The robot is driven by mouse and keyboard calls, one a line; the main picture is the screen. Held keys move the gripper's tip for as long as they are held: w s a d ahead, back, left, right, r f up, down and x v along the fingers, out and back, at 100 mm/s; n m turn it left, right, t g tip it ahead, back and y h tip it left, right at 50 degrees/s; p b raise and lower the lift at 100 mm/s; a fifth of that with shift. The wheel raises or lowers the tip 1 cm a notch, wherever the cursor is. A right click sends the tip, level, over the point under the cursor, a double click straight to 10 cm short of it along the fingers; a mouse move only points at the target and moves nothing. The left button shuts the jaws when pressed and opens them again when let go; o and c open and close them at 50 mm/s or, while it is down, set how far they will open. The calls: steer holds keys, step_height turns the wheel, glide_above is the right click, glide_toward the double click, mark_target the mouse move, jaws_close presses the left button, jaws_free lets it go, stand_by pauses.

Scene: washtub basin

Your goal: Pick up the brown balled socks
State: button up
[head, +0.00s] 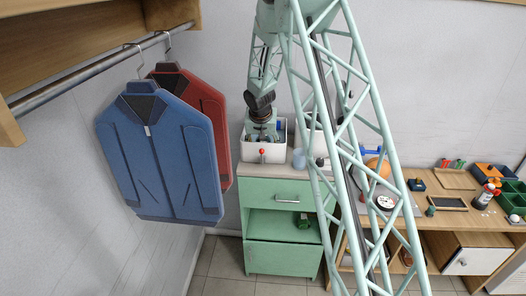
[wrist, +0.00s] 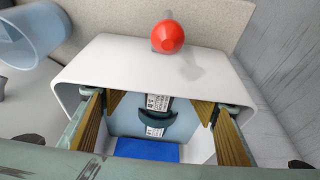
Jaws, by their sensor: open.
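I cannot make out the brown balled socks in either view; my gripper and the basin wall hide part of the basin's inside. The white washtub basin (head: 253,155) stands on the green cabinet in the head view, and its rim and wall (wrist: 110,62) show in the wrist view. My gripper (wrist: 158,108) is open, with its ribbed yellow-brown fingers apart and pointing down at the basin. In the head view my gripper (head: 262,133) is at the basin's opening. Between the fingers I see a dark green curved piece (wrist: 158,124), small printed labels and a flat blue piece (wrist: 148,150).
A red ball knob (wrist: 168,36) stands at the basin's front wall. A translucent blue cup (wrist: 32,40) is beside the basin. The green cabinet (head: 285,182) stands below. A blue jacket (head: 160,160) and a red jacket hang at left. A cluttered wooden bench (head: 445,222) is at right.

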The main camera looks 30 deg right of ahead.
steer(key=shift+c, duration=0.5)
steer(key=c, duration=0.8)
steer(key=shift+c, duration=0.2)
steer(key=shift+r, duration=0.25)
step_height(320, 180, up, 12)
steer(key=p, duration=0.6)
steer(key=s+a+b, duration=0.4)
steer(key=s+b, duration=0.3)
steer(key=s+a+b, duration=0.5)
steer(key=s+b, duration=0.2)
steer(key=s, duration=0.1)
steer(key=shift+a+f, duration=0.25)
steer(key=shift+s, duration=0.1)
